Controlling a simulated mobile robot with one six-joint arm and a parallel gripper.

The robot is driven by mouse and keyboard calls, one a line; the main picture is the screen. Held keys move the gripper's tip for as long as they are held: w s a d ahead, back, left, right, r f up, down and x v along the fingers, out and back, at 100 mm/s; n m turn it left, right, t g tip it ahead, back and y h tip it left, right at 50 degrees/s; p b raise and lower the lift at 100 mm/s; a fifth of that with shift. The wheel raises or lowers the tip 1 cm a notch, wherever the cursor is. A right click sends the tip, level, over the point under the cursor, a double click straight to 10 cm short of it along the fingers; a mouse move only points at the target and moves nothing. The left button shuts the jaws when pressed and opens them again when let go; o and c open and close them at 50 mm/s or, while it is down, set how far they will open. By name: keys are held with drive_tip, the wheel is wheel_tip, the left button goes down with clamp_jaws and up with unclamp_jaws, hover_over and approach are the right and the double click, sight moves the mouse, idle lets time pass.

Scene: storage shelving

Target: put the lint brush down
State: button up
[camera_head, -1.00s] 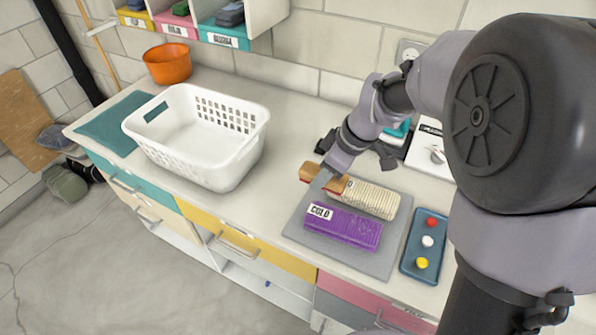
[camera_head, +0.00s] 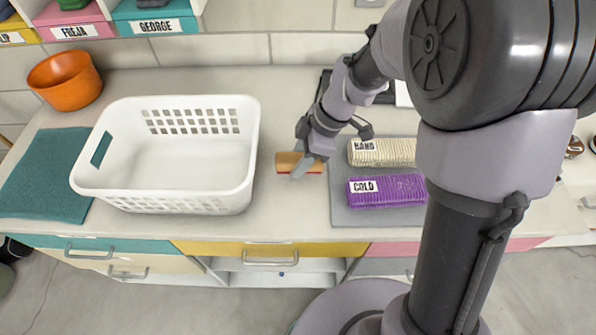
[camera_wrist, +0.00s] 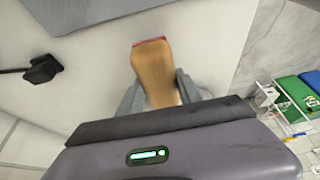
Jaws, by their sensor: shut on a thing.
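The lint brush (camera_head: 288,161), a tan wooden block with a red lower edge, is between the white basket and the grey mat in the head view. My gripper (camera_head: 302,168) is shut on it from above, one finger crossing its front. In the wrist view the brush (camera_wrist: 157,65) points away between the two fingers of my gripper (camera_wrist: 157,92), its red edge at the far end. I cannot tell whether the brush touches the counter (camera_head: 275,210) or hangs just above it.
The white basket (camera_head: 160,206) stands close on the left. The grey mat (camera_head: 343,214) on the right bears a cream "HAND" bundle (camera_head: 385,154) and a purple "COLD" bundle (camera_head: 390,190). The counter in front of the brush is bare. An orange bowl (camera_head: 66,82) and teal cloth (camera_head: 42,175) lie further left.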

wheel_tip(320, 180, down, 4)
drive_tip(key=shift+b, duration=0.6)
drive_tip(key=shift+r, duration=0.1)
drive_tip(key=shift+s+f+b, duration=0.1)
drive_tip(key=shift+f+b, duration=0.2)
drive_tip(key=shift+b, duration=0.15)
drive_tip(key=shift+f, duration=0.1)
